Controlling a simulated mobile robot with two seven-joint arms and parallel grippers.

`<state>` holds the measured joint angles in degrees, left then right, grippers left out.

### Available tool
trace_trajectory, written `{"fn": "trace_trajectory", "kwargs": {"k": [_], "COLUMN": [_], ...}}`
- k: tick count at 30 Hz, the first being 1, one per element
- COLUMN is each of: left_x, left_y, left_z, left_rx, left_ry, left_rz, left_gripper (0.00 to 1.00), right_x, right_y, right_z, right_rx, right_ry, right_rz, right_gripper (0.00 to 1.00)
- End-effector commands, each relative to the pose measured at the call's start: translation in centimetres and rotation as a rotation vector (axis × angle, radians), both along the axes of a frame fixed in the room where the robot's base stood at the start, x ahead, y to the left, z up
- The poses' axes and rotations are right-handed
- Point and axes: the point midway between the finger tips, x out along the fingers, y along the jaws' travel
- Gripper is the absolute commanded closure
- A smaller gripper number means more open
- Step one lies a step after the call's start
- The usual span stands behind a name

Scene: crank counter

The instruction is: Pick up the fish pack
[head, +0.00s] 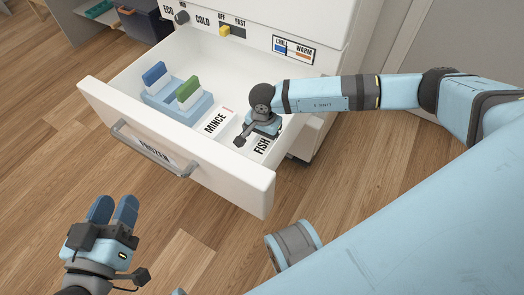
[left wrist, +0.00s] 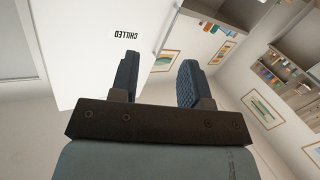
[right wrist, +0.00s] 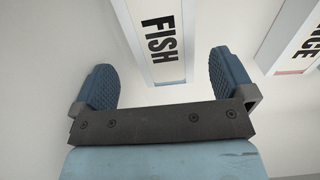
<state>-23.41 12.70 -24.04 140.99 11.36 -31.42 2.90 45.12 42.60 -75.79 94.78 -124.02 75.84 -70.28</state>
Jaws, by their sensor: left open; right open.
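The fish pack is a white slab with a black FISH label (head: 262,145), lying at the right end of the open white drawer (head: 180,150). In the right wrist view the fish pack (right wrist: 158,40) lies between the two spread fingers, with clear space on both sides. My right gripper (right wrist: 160,80) is open over it, not visibly touching it. In the head view my right wrist hides part of the pack. My left gripper (head: 113,209) is open and empty in front of the drawer, low at the left.
A white mince pack (head: 215,121) lies just left of the fish pack. The drawer's handle (head: 150,150) is at the front; a control panel is behind.

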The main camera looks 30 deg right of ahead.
Motion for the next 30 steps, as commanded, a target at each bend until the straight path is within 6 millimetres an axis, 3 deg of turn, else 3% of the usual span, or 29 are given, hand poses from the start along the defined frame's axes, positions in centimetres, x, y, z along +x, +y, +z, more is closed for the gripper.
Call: {"fn": "trace_trajectory", "kwargs": {"k": [12, 20, 23, 28, 30], "left_x": [1.5, 1.7, 1.6, 1.5, 1.5], "left_y": [0.9, 1.0, 1.0, 1.0, 1.0], "left_z": [-0.1, 0.4, 0.3, 0.2, 0.2], "left_rx": [0.090, 0.106, 0.105, 0.104, 0.104], "left_ry": [-0.155, -0.181, -0.177, -0.175, -0.174], "left_rz": [0.004, 0.004, 0.004, 0.004, 0.004], "left_gripper": [0.57, 0.57, 0.57, 0.57, 0.57], "right_x": [0.0, 0.1, 0.0, 0.0, 0.1], "right_y": [0.4, 0.4, 0.4, 0.4, 0.4], "right_z": [-5.1, -5.3, -5.3, -5.3, -5.2], "right_rx": [0.000, 0.001, 0.001, 0.001, 0.001], "right_ry": [0.002, 0.001, 0.001, 0.001, 0.000], "right_rz": [-0.001, -0.001, -0.001, -0.001, -0.001], "right_gripper": [0.00, 0.00, 0.18, 0.57, 0.58]}}
